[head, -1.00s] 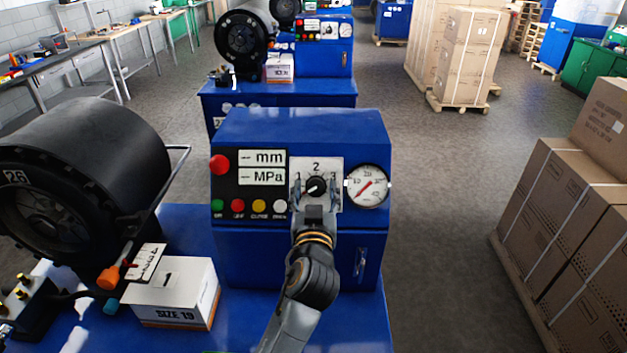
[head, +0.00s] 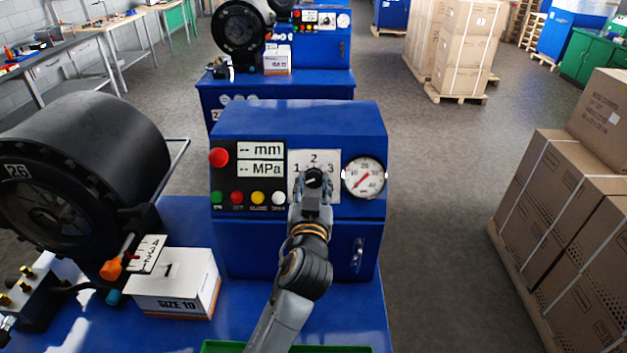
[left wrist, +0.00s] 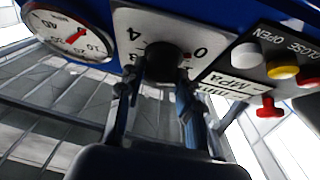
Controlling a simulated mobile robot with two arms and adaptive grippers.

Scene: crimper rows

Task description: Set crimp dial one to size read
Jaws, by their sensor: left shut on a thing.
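In the left wrist view the dial (left wrist: 163,62) shows between the two fingers (left wrist: 160,90), with upside-down 4 and 0 on the plate. The fingers hide part of the dial, and I cannot tell its exact setting. A white box (head: 174,283) marked 1 and SIZE 19 lies on the blue bench. My right gripper is out of view.
A round pressure gauge (head: 364,178) is right of the dial; displays (head: 261,159) reading -- mm and -- MPa, a red knob (head: 218,157) and several buttons are left. The black crimper head (head: 85,170) stands left. Stacked cartons (head: 560,215) stand right across clear floor.

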